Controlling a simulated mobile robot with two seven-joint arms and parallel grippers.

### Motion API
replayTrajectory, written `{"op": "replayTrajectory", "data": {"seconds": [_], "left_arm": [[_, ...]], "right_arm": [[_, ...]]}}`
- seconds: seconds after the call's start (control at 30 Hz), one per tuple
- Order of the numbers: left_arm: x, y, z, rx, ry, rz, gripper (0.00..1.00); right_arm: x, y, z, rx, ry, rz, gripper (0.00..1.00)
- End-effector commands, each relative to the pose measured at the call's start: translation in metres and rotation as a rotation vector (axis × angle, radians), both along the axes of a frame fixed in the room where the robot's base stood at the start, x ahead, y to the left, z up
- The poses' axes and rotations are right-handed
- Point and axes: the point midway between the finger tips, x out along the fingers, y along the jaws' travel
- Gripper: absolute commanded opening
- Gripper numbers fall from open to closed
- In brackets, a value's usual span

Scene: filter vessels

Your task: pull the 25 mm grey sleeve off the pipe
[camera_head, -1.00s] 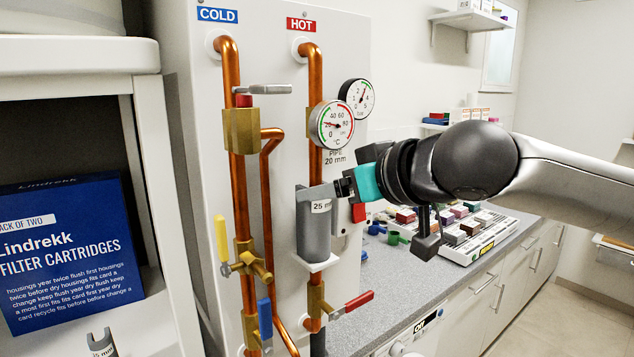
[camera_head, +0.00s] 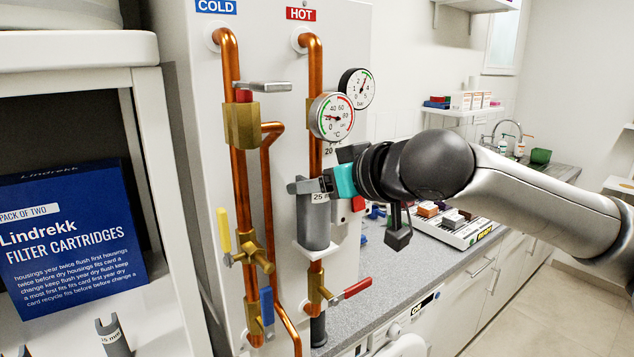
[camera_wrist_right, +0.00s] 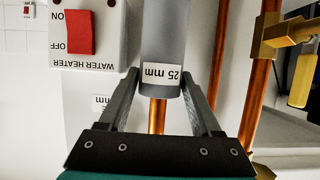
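The grey 25 mm sleeve (camera_head: 315,226) sits upright around the copper hot pipe (camera_head: 314,70), just above a white collar (camera_head: 316,252). Its label faces out and shows upside down in the right wrist view, where the sleeve (camera_wrist_right: 163,40) lies between my fingers. My right gripper (camera_head: 318,185) comes from the right at the sleeve's upper part. In the right wrist view the fingers of my right gripper (camera_wrist_right: 162,85) lie along both sides of the sleeve and appear to touch it. The far side of the sleeve is hidden. My left gripper is not in view.
Gauges (camera_head: 331,117) sit above the sleeve, and a red-handled valve (camera_head: 345,291) is below. The cold pipe (camera_head: 237,180) with its yellow-handled valve stands left. A water heater switch (camera_wrist_right: 80,32) is close by. Another grey sleeve (camera_head: 116,343) stands on the left shelf.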

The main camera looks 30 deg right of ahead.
Motion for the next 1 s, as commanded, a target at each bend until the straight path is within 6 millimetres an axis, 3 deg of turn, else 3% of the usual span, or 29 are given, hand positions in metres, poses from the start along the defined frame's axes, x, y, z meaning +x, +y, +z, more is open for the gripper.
{"op": "replayTrajectory", "data": {"seconds": [0.07, 0.5, 1.0], "left_arm": [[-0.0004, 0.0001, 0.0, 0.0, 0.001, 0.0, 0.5], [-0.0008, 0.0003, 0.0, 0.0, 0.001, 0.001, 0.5], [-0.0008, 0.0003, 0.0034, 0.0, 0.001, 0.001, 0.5]], "right_arm": [[0.0, -0.0001, 0.0001, 0.0, 0.0, 0.0, 0.55], [-0.0001, -0.0001, 0.0002, 0.0, 0.0, 0.0, 0.08], [-0.0002, 0.0001, 0.0022, 0.0, 0.0, 0.0, 0.07]]}}
